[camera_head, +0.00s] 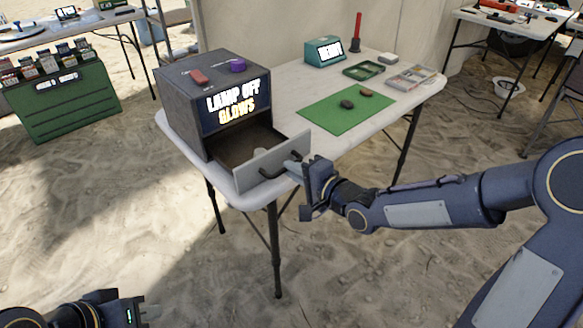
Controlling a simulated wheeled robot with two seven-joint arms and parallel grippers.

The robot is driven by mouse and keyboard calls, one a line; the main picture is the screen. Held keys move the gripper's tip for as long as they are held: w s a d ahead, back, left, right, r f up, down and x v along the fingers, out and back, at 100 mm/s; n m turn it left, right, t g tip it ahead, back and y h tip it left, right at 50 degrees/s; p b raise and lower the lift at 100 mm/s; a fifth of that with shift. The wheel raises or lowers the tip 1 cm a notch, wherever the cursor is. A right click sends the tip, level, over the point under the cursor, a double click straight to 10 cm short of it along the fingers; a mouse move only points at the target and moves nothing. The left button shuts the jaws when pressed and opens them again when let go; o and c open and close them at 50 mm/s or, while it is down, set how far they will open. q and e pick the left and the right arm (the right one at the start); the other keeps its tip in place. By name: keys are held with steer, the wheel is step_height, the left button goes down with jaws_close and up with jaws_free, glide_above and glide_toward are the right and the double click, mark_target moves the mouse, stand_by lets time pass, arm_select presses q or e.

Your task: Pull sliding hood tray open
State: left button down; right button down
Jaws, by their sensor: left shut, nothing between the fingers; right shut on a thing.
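The dark grey hood box (182,118) stands on the left end of the white table, with "LAMP OFF GLOWS" on its front sign. Its sliding tray (243,148) sticks out of the opening below the sign, with a light grey front panel (242,176). A pale round object (261,152) shows inside the tray. My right gripper (293,169) is shut on the dark tray handle (279,168) at the handle's right part. My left gripper (150,312) is at the bottom left, low and away from the table, shut and empty.
A green mat (346,111) with two dark stones, a green tray (364,71), a teal sign box (324,52) and a red stick (357,28) are on the white table (293,84). Sand lies in front.

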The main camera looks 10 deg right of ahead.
steer(key=c, duration=1.5)
jaws_free()
steer(key=p+v, duration=0.2)
steer(key=v, duration=0.5)
steer(key=shift+s+d, duration=0.3)
